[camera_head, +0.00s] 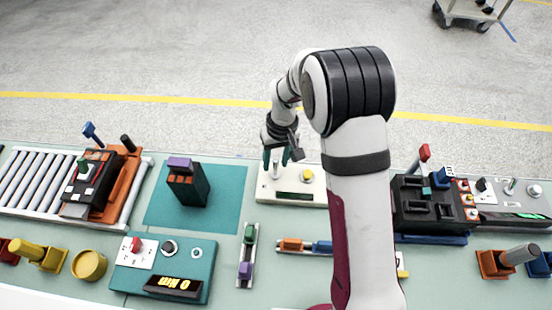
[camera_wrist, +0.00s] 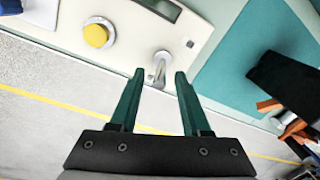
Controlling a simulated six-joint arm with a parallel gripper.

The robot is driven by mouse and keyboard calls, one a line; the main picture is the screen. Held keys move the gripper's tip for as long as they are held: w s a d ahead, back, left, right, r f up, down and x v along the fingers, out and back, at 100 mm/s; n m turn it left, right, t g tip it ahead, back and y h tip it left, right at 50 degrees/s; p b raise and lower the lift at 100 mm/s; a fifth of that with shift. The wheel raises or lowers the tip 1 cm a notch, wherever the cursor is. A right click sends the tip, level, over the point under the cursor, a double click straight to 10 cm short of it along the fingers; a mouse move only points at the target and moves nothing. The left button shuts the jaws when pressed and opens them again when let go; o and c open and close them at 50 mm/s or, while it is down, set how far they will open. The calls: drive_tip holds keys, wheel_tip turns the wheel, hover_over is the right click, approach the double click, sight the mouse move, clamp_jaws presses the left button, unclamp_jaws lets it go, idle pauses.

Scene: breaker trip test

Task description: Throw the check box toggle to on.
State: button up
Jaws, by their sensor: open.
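The check box is a cream panel (camera_head: 318,188) at the table's far edge in the head view; its panel (camera_wrist: 205,30) also fills the upper middle of the wrist view. It carries a silver toggle lever (camera_wrist: 160,66), a round yellow button (camera_wrist: 97,35) and a dark display window (camera_wrist: 163,8). My gripper (camera_head: 276,160) is over the toggle end of the box, pointing down. In the wrist view my open fingers (camera_wrist: 159,74) have the toggle between their tips, with clear gaps on both sides. The lever's on or off position cannot be told.
A teal mat (camera_head: 228,215) with a dark block with a purple top (camera_head: 187,183) lies left of the box. A teal panel with a red switch (camera_head: 165,262) is nearer. A black fixture (camera_head: 425,205) stands right, beyond my arm. A narrow rail (camera_head: 247,262) lies in front.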

clamp_jaws()
drive_tip(key=shift+s+r+t, duration=0.1)
drive_tip(key=shift+s+t, duration=0.25)
drive_tip(key=shift+t, duration=0.4)
drive_tip(key=shift+s+r+t, duration=0.1)
drive_tip(key=shift+s+t, duration=0.2)
drive_tip(key=shift+t, duration=0.45)
unclamp_jaws()
drive_tip(key=v, duration=1.5)
drive_tip(key=shift+r, duration=0.35)
drive_tip(key=shift+w, duration=0.1)
